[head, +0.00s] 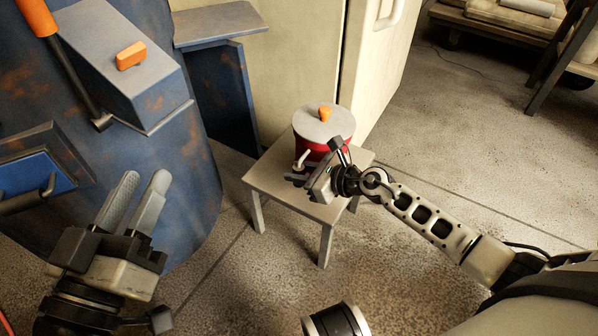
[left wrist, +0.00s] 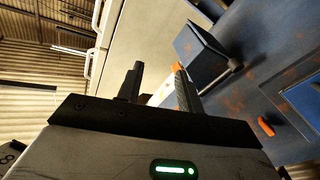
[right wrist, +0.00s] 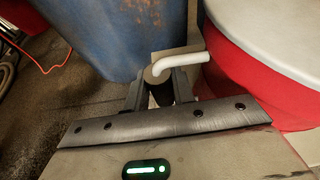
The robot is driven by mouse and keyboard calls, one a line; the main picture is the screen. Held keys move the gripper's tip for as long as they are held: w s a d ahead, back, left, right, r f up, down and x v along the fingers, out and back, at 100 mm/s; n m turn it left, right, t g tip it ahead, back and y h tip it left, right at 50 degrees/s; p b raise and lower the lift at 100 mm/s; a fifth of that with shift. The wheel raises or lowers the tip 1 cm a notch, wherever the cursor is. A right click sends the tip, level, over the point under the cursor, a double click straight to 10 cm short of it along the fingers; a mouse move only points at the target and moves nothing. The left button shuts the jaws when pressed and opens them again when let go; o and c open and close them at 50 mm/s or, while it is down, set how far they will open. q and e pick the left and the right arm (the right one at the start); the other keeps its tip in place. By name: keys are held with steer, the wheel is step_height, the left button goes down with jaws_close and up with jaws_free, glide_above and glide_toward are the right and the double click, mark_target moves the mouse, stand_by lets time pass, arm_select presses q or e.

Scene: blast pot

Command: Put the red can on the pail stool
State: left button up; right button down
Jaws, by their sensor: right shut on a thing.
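The red can (head: 311,150) has a grey lid with an orange knob and is upright over the top of the pail stool (head: 270,180). Its base is partly hidden by my right gripper, and I cannot tell whether it touches the stool. My right gripper (head: 297,172) is at the can's near side, shut on its pale bent side handle (right wrist: 182,62). In the right wrist view the can's red wall (right wrist: 235,75) fills the right side. My left gripper (head: 146,178) is open and empty, in front of the blue pot, well left of the stool.
The large rusty blue blast pot (head: 190,190) stands left of the stool, with a box and orange handle on it. A cream cabinet (head: 375,60) is behind the stool. A cart (head: 490,25) stands at the back right. The floor right of the stool is clear.

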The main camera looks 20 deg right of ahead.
steer(key=shift+w+r, duration=0.15)
steer(key=c, duration=1.4)
jaws_free()
steer(key=shift+s+f, duration=0.25)
steer(key=shift+f, duration=0.2)
steer(key=shift+o, duration=1.1)
arm_select(q)
steer(key=shift+r, duration=0.25)
arm_select(e)
steer(key=shift+r, duration=0.1)
steer(key=shift+s+d+r, duration=0.15)
steer(key=shift+s+d, duration=0.05)
arm_select(q)
steer(key=f+g, duration=0.1)
steer(key=s+f+n+p, duration=0.1)
steer(key=s+f+n+g+p, duration=0.1)
steer(key=shift+d+f+g, duration=0.3)
steer(key=shift+d, duration=0.05)
arm_select(e)
steer(key=v, duration=1.1)
